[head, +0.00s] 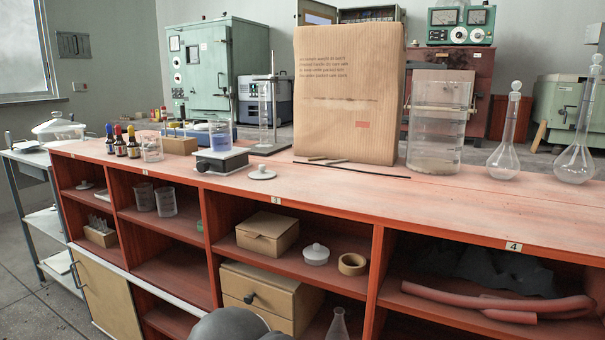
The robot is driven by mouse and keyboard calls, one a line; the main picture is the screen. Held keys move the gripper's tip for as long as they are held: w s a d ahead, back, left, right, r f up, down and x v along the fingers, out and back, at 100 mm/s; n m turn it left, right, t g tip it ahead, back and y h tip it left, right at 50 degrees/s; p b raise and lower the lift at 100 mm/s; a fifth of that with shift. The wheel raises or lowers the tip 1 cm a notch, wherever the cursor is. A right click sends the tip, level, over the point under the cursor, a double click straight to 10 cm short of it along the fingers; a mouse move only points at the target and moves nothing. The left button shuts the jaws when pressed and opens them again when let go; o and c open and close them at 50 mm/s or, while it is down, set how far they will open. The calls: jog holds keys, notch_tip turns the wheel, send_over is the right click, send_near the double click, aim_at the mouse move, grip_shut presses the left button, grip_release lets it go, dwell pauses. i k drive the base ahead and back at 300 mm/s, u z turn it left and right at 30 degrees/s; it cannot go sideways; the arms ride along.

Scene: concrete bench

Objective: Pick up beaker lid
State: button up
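A flat white round lid with a small knob (262,173) lies on the red bench top, just right of the balance (220,160). A clear beaker with bluish contents (220,134) stands on the balance. A white knobbed lid or lidded pot (316,254) sits on the shelf below, beside a cardboard box. I cannot tell for sure which of these is the beaker lid. A grey rounded part of my own arm shows at the bottom edge. My gripper is not in view.
A tall brown paper package (346,95) stands behind and right of the lid, with a thin dark rod (352,170) before it. A large clear vessel (437,128) and glass flasks (503,160) stand further right. A retort stand (272,105) rises behind. The front bench strip is clear.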

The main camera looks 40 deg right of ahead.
aim_at(262, 173)
jog(key=z, duration=0.3)
jog(key=k, duration=0.45)
jog(key=z, duration=0.55)
jog(key=i, duration=0.5)
jog(key=k, duration=0.5)
jog(key=u, duration=0.9)
jog(key=i, duration=0.7)
jog(key=z, duration=1.25)
